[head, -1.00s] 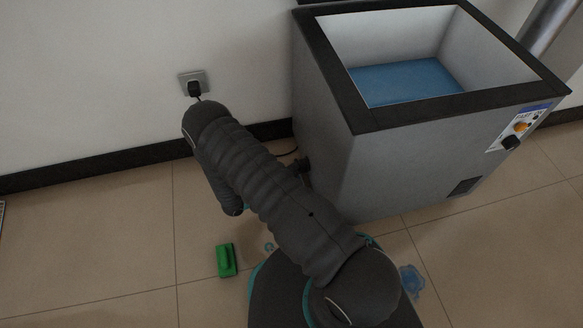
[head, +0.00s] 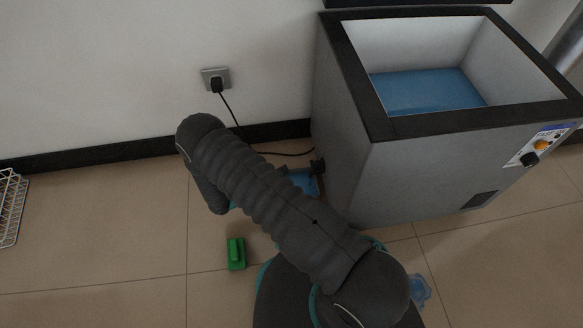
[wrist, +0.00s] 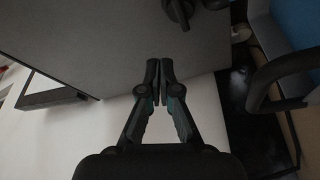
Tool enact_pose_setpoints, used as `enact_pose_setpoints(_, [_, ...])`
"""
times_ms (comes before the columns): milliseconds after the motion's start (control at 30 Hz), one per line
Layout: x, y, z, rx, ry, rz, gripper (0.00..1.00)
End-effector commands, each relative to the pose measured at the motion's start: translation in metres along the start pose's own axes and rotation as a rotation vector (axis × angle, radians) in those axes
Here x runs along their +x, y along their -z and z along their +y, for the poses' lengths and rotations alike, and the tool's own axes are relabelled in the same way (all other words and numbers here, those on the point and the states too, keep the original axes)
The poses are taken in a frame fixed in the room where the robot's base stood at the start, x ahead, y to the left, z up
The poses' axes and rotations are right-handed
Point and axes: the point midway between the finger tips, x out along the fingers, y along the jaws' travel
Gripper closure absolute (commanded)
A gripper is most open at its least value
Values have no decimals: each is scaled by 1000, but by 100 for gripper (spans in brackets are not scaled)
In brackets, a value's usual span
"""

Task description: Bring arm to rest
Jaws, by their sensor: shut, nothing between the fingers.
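My arm (head: 270,185) is folded in the head view, its elbow end toward the wall and its lower end over my dark base. My gripper does not show in the head view; the arm hides it. In the wrist view my gripper (wrist: 160,78) is shut and empty, its two fingertips together in front of a plain grey surface (wrist: 100,40). The fingers look clear of that surface, but the distance is hard to tell.
A grey tank (head: 375,170) with a black rim and blue inside stands right of the arm. A socket with a plugged cord (head: 216,80) is on the wall. A green block (head: 236,254), a blue item (head: 304,181), a pale blue patch (head: 419,291) and a wire rack (head: 10,205) are on the floor.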

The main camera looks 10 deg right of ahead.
Motion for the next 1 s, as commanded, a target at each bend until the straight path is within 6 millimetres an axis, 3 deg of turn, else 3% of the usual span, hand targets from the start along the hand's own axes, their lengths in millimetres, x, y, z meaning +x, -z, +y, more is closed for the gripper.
enact_pose_setpoints(367, [-5, 2, -1, -6, 0, 0, 100])
enact_pose_setpoints(567, [-5, -3, -8, -180, 32, -18, 100])
enact_pose_setpoints(833, [-3, -62, -15, -617, 148, -164, 100])
enact_pose_setpoints(1000, [-7, -82, 4, -818, 264, -267, 100])
